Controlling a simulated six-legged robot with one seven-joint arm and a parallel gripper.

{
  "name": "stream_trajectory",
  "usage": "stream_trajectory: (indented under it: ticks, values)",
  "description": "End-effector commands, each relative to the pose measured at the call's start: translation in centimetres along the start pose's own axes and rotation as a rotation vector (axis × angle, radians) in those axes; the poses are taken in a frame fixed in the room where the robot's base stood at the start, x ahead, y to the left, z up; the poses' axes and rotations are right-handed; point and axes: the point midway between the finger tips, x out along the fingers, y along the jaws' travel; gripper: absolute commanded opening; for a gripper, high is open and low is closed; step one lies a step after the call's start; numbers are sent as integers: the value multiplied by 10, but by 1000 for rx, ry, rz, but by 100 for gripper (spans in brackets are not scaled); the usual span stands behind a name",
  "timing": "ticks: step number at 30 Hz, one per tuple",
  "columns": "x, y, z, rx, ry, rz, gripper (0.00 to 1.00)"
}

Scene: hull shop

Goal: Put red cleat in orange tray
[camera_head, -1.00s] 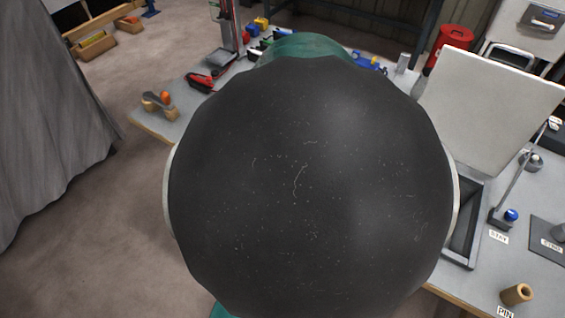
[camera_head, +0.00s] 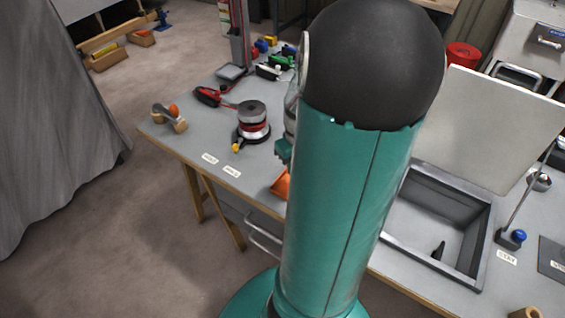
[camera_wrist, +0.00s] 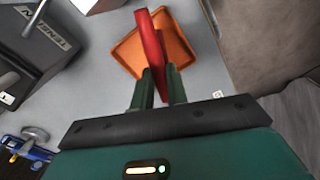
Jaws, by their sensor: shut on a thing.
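In the wrist view, the red cleat (camera_wrist: 151,38) is clamped between the two green fingers of my gripper (camera_wrist: 159,82). It points away from the jaws, in front of the orange tray (camera_wrist: 181,48). The tray lies on the grey bench top behind the cleat, and part of it is covered by the cleat and fingers. How high the cleat is above the tray cannot be told. In the head view, only a corner of the orange tray (camera_head: 281,184) shows beside my arm; the cleat and the fingertips are hidden.
A grey open box (camera_head: 462,225) with a raised lid (camera_head: 495,130) stands right of my arm. A round power tool (camera_head: 252,118), a red-handled tool (camera_head: 207,96) and a wooden tool with an orange knob (camera_head: 170,115) are on the left bench. Bare bench surrounds the tray's left side.

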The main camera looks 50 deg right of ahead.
Motion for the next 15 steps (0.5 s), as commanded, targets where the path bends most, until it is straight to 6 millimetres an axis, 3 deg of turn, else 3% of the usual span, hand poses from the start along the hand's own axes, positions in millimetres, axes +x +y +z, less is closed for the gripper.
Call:
stream_trajectory:
  ticks: [6, 11, 15]
  values:
    - [22, 7, -18, -2, 1, -1, 0]
    - [31, 9, -25, -2, 0, -2, 0]
    - [53, 10, -25, -2, -1, -2, 0]
